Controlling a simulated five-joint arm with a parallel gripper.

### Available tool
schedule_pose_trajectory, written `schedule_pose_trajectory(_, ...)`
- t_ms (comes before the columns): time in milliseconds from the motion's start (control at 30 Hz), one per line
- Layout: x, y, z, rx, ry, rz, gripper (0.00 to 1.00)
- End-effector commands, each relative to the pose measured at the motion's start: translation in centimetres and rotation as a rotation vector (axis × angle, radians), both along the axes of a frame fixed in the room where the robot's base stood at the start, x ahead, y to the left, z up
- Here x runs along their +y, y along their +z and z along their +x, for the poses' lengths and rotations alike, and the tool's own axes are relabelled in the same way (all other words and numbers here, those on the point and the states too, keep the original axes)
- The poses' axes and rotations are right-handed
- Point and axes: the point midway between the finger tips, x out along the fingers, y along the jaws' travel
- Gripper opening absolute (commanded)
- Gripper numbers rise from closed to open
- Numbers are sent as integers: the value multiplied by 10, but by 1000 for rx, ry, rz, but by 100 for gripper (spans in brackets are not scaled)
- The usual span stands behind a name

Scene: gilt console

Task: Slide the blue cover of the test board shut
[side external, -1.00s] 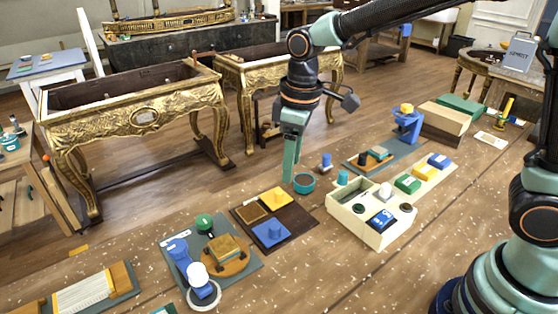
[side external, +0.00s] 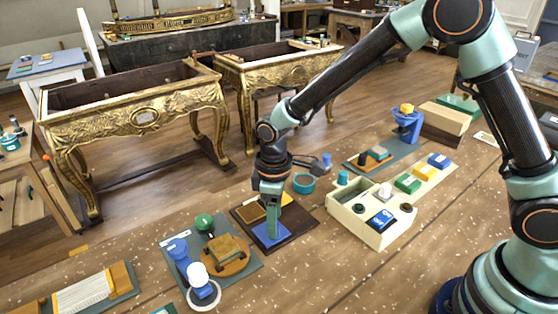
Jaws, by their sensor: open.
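The blue cover (side external: 261,236) is a flat square piece at the front of a dark brown board (side external: 301,224), which I take to be the test board. On the same board are a brown square (side external: 248,213) with a yellowish edge at the back left and a yellow square piece (side external: 285,198), partly hidden, at the back right. My gripper (side external: 271,236) points straight down over the blue cover and is open. Its fingers hide the cover's knob. I cannot tell whether they touch it or stand around it.
A teal round dish (side external: 303,183) sits behind the board. A cream box (side external: 372,234) with switches stands to the right. The tabletop in front is clear.

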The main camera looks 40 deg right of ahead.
Motion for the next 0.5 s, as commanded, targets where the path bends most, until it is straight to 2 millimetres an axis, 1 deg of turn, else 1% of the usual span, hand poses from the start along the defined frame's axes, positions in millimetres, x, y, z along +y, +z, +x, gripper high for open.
schedule_pose_trajectory(33, 0, -7, 0, 2, 0, -1, 59)
schedule_pose_trajectory(100, 0, -13, 0, 2, 0, -1, 59)
schedule_pose_trajectory(200, 0, -18, 0, 0, 0, 0, 59)
schedule_pose_trajectory(500, 0, -19, 0, -1, 0, 1, 59)
